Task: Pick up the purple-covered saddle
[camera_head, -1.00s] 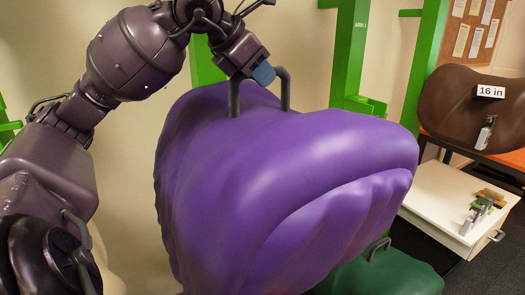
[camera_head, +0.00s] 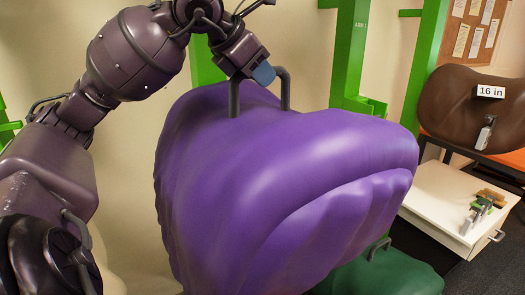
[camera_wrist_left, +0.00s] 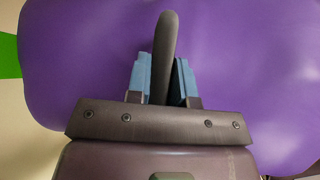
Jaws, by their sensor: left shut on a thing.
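The purple-covered saddle (camera_head: 280,170) fills the middle of the head view. A dark grey handle stands up from its top, with one post (camera_head: 285,90) to the right of my gripper. My left gripper (camera_head: 262,74) is at this handle. In the left wrist view, its blue finger pads (camera_wrist_left: 162,80) lie on both sides of the dark handle bar (camera_wrist_left: 167,45), and it is shut on the handle. The purple cover (camera_wrist_left: 250,60) spreads behind it. The saddle's underside is hidden. My right gripper is not in view.
A green-covered saddle (camera_head: 370,275) with a handle lies below right of the purple one. Green rack posts (camera_head: 348,50) stand behind. At right, a white cabinet (camera_head: 450,200) holds small tools, and a brown saddle (camera_head: 455,105) carries a "16 in" sign (camera_head: 490,91).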

